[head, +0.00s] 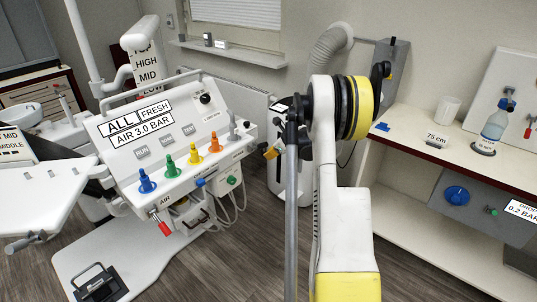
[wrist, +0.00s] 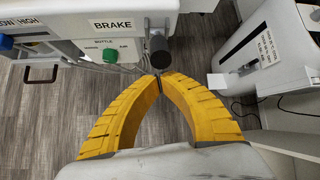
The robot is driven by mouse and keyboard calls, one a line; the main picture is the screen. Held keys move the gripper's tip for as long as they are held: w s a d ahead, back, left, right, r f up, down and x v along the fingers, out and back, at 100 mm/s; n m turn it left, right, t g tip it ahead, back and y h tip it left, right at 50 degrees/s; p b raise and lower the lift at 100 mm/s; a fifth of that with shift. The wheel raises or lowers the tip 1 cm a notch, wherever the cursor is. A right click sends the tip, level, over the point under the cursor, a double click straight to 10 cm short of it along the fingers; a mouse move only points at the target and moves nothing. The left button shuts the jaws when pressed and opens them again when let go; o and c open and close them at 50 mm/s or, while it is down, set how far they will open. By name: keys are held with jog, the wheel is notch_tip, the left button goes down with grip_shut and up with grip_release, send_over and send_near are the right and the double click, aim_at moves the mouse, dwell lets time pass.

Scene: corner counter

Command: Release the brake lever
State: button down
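The unit's panel carries a BRAKE label (wrist: 113,25) in the wrist view. A dark round-ended lever (wrist: 158,46) sticks out just right of this label, and I take it for the brake lever. My gripper (wrist: 160,76) has its two yellow fingers curved together, with the tips meeting just below the lever's end. The fingers look shut with nothing clearly between them. I cannot tell whether the tips touch the lever. In the head view my gripper (head: 270,152) shows as a small yellow part right of the white control panel (head: 165,150), partly hidden by my arm.
Blue, green, yellow and orange knobs stand on the panel. A red-tipped lever (head: 161,226) is at its lower left. Hoses hang below. A white canister (wrist: 275,60) stands close on the right. A counter (head: 450,150) with a bottle (head: 493,127) is farther right.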

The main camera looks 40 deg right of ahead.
jog(key=s+f+p+v, duration=0.1)
jog(key=p+v, duration=0.1)
jog(key=v, duration=0.7)
jog(key=shift+s+d, duration=0.25)
jog(key=shift+d, duration=0.05)
jog(key=shift+r, duration=0.15)
jog(key=a+r+n, duration=0.4)
jog(key=a, duration=0.4)
jog(key=s+a+r+n+g+b, duration=0.1)
jog(key=a+r+n, duration=0.3)
jog(key=a, duration=0.5)
jog(key=a+r+n, duration=0.3)
jog(key=a+n, duration=0.2)
jog(key=a, duration=0.3)
jog(key=s+a+f+n+b, duration=0.1)
jog(key=s+a+f+n, duration=0.1)
jog(key=s+a+n, duration=1.7)
jog(key=a+n, duration=0.1)
jog(key=a, duration=0.1)
jog(key=shift+a+b, duration=0.3)
jog(key=shift+a, duration=0.1)
